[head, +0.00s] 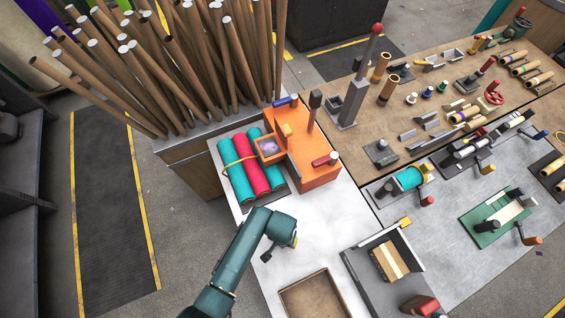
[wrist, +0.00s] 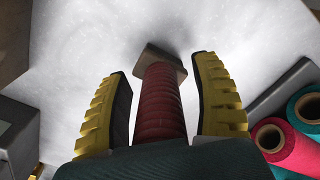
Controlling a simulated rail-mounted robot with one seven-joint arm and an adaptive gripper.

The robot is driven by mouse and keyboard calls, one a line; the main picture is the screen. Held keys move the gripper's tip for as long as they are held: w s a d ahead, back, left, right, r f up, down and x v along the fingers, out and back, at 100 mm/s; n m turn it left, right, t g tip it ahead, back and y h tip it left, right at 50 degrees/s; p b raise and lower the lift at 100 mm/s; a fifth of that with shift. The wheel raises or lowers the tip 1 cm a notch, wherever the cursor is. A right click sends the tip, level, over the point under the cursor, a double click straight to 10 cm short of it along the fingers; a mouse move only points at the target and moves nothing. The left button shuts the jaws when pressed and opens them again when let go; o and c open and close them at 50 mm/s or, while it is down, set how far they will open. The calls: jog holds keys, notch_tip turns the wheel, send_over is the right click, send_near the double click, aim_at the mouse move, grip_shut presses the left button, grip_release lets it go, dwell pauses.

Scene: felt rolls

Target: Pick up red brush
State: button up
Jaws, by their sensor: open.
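The red brush (wrist: 160,105) shows in the wrist view as a ridged dark red handle with a brownish square end at the far side. It lies over the white tabletop, and its near part is hidden by my gripper's body. My gripper (wrist: 164,70) is open, with one yellow-ridged finger on each side of the red handle and a visible gap on both sides. In the head view my gripper (head: 281,246) is low over the white table, and I cannot make out the brush there; my arm probably hides it.
Teal and red felt rolls (head: 251,163) lie on the table behind my gripper, beside an orange machine (head: 316,165). An empty brown tray (head: 318,295) is at the front, with a grey box (head: 372,262) to its right. White tabletop (head: 325,220) right of my gripper is clear.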

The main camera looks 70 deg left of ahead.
grip_shut()
dwell(0.3)
notch_tip(320, 180, up, 10)
jog(key=shift+r+p, duration=0.1)
jog(key=shift+p, duration=0.5)
